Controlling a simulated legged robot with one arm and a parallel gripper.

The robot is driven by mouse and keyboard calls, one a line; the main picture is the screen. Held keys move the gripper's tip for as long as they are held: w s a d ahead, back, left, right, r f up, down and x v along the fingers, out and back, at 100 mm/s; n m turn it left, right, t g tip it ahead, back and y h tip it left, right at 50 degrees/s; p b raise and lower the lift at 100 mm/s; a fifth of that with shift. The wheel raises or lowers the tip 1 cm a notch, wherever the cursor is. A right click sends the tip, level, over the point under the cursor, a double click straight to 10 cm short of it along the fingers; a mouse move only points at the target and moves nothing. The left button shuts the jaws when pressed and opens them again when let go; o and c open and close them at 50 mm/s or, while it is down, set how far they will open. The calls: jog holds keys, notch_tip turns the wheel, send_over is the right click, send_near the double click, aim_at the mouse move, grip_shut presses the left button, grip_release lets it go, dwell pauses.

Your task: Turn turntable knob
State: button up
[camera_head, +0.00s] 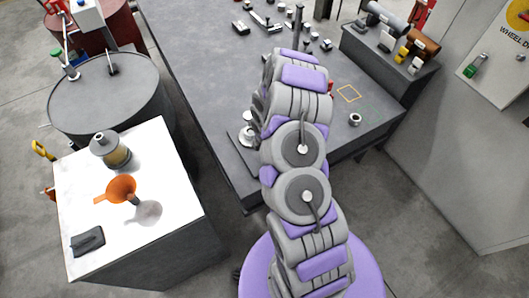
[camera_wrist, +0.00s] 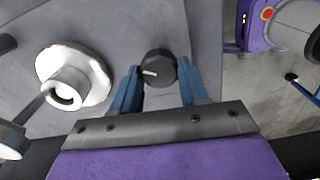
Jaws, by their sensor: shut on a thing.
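The knob (camera_wrist: 158,67) is a black round dial with a white pointer line. It shows in the wrist view at the upper middle, on a grey surface. The white line points left. My gripper (camera_wrist: 159,82) has its two blue fingers on either side of the knob, shut on it. In the head view my arm hides both the knob and the gripper. A shiny metal piece with a round flange and a short hollow post (camera_wrist: 75,75) stands left of the knob; a metal piece also shows left of my arm in the head view (camera_head: 247,136).
The dark workbench (camera_head: 200,70) holds several small parts at its far side. A white-topped cabinet (camera_head: 85,205) with an orange funnel (camera_head: 121,189) stands at left, beside a dark barrel (camera_head: 108,92). A tool shelf (camera_head: 375,62) sits at right.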

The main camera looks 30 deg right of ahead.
dwell(0.6)
jog(key=o, duration=1.1)
jog(key=shift+d, duration=0.2)
jog(key=shift+c, duration=0.2)
jog(key=shift+r, duration=0.1)
jog(key=shift+w+a+r, duration=0.1)
jog(key=shift+r, duration=0.25)
notch_tip(320, 180, up, 16)
jog(key=p, duration=0.1)
jog(key=shift+r, duration=0.2)
